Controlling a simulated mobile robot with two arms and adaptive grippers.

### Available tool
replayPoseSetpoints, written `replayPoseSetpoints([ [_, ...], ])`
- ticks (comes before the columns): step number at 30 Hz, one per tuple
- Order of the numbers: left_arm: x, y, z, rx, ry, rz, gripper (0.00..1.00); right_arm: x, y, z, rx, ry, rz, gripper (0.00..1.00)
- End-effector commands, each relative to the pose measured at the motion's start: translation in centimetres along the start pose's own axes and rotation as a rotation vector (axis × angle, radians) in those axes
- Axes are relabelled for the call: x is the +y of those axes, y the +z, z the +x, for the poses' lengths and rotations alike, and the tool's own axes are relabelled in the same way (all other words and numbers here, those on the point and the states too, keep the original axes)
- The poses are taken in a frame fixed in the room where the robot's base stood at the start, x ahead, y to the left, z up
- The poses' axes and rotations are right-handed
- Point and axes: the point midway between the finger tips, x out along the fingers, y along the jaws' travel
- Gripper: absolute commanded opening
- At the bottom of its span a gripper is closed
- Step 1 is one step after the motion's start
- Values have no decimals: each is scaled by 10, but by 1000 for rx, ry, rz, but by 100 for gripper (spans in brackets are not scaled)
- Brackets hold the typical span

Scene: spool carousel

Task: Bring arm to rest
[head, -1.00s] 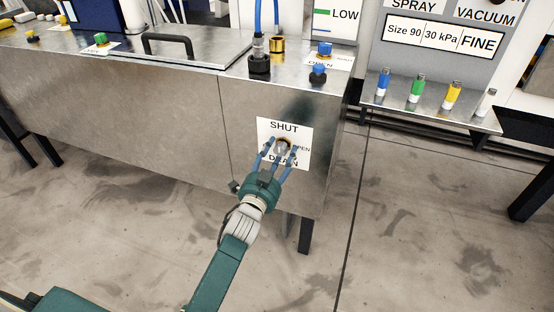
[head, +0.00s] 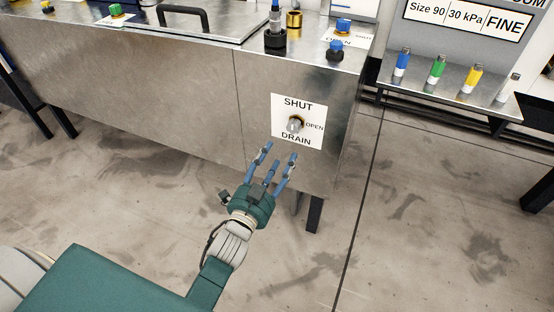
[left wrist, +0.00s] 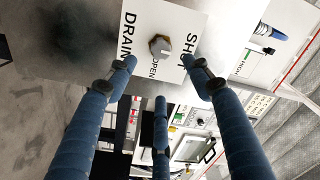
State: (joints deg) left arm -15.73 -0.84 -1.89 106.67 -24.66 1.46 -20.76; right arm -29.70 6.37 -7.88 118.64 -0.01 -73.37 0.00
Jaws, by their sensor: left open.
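My left gripper (head: 274,168) is open and empty in the head view, with its blue fingers spread just below and in front of the drain label. The drain knob (head: 295,124) sits on a white label (head: 312,108) marked SHUT, OPEN and DRAIN on the front of the metal cabinet. The gripper is apart from the knob. In the left wrist view the knob (left wrist: 160,45) shows beyond the spread fingers, clear of them. My right gripper is in neither view.
The metal cabinet (head: 160,95) carries a black lid handle (head: 180,12) and several fittings on top. A shelf at right (head: 445,100) holds blue, green, yellow and grey-white capped pieces. The concrete floor (head: 400,220) in front is clear.

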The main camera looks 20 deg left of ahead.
Motion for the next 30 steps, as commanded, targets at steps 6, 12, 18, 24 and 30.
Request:
replayPoseSetpoints([
  [6,0,0,0,0,0,0,51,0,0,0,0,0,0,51],
  [12,10,19,-6,-72,37,-41,51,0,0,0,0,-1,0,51],
  [18,70,101,-65,-446,226,-253,51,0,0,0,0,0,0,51],
  [24,130,151,-159,-822,413,-426,51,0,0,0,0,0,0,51],
  [30,162,165,-240,-1082,539,-506,51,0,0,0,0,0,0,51],
])
